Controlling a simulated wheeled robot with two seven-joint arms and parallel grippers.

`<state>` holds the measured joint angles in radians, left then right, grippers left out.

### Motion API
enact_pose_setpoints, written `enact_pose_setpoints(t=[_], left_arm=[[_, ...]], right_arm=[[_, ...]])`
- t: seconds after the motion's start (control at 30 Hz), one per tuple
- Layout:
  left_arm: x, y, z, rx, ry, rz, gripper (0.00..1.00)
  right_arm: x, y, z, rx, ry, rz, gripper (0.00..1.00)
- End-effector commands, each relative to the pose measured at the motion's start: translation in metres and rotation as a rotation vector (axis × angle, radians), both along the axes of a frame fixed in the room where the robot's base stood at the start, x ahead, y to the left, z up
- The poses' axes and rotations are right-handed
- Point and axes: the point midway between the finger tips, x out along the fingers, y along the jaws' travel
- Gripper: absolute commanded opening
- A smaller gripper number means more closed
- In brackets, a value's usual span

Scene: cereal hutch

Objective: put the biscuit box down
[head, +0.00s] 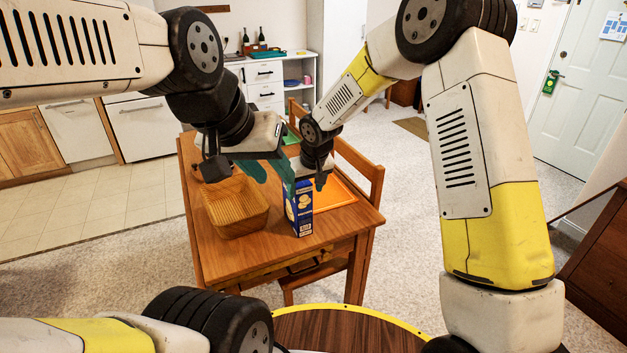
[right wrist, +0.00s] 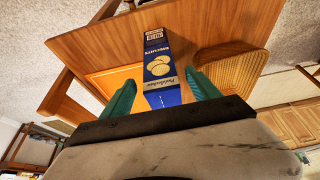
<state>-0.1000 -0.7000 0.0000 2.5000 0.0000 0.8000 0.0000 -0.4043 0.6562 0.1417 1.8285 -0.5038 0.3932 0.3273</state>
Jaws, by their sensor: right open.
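The blue biscuit box (head: 299,212) stands upright on the wooden table (head: 225,257), between the wicker basket and the orange tray. My right gripper (head: 312,182) is at the upper part of the box. In the right wrist view, its teal fingers (right wrist: 160,95) are open on either side of the box (right wrist: 158,62), with a visible gap on each side. My left gripper (head: 268,176) is above the table, near the basket and left of the box; its teal fingers are spread and nothing shows between them.
The basket (head: 234,222) is close to the box's left, and also shows in the right wrist view (right wrist: 236,60). The orange tray (head: 346,188) lies to its right. A chair (head: 360,165) stands at the table's right side. Bare tabletop shows in front of the basket.

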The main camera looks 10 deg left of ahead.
Motion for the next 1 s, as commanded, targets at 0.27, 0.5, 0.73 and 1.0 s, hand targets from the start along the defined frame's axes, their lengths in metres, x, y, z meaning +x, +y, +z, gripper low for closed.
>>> enact_pose_setpoints(t=[0.27, 0.5, 0.73, 1.0], left_arm=[[0.0, 0.0, 0.0, 0.0, 0.0, 0.0, 0.36], [0.0, 0.0, 0.0, 0.0, 0.0, 0.0, 0.36], [0.0, 0.0, 0.0, 0.0, 0.0, 0.0, 0.36], [0.0, 0.0, 0.0, 0.0, 0.0, 0.0, 0.36]], right_arm=[[-0.017, -0.012, 0.055, 0.004, -0.005, -0.001, 0.71], [-0.031, -0.021, 0.093, 0.002, -0.002, 0.0, 0.71], [-0.036, -0.024, 0.105, 0.001, -0.001, 0.0, 0.71], [-0.05, -0.072, 0.143, 0.003, -0.027, -0.069, 0.71]])
